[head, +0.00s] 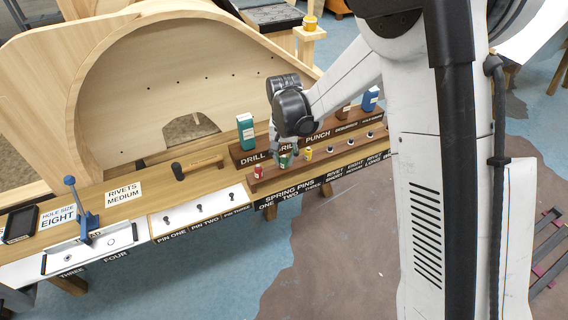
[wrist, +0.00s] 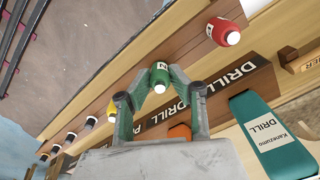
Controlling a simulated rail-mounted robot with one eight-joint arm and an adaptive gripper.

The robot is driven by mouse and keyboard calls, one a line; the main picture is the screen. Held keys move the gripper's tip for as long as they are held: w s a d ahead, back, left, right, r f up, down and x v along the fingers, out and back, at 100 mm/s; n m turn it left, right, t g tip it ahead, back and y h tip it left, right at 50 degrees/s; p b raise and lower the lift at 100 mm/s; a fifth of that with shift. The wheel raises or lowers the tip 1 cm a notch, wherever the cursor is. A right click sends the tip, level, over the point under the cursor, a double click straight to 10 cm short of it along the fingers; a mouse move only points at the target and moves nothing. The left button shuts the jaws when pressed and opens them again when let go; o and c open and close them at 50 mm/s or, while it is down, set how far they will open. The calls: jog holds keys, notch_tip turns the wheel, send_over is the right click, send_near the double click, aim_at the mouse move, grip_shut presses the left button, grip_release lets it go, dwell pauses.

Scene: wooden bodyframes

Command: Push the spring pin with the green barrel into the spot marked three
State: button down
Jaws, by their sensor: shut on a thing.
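The spring pin with the green barrel (wrist: 160,75), marked 2, is between the fingertips of my gripper (wrist: 160,92) in the wrist view. My gripper is shut on it. In the head view the green barrel (head: 284,161) shows just under my gripper (head: 290,152), at the wooden spring pin rack (head: 330,166). I cannot tell whether it is still seated in the rack. A red-barrelled pin (head: 262,172) stands to its left and a yellow one (head: 308,153) to its right. A white board (head: 60,264) at the bench's left bears the labels THREE and FOUR.
A blue lever tool (head: 84,218) stands on that white board. A white panel (head: 205,210) labelled PIN ONE to THREE holds small dark pins. A green drill box (head: 246,132) stands behind the rack.

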aim_at(285, 157)
jog(key=shift+r, duration=0.55)
dwell(0.4)
jog(key=shift+r+p, duration=0.75)
jog(key=shift+r, duration=0.8)
jog(key=shift+d, duration=0.1)
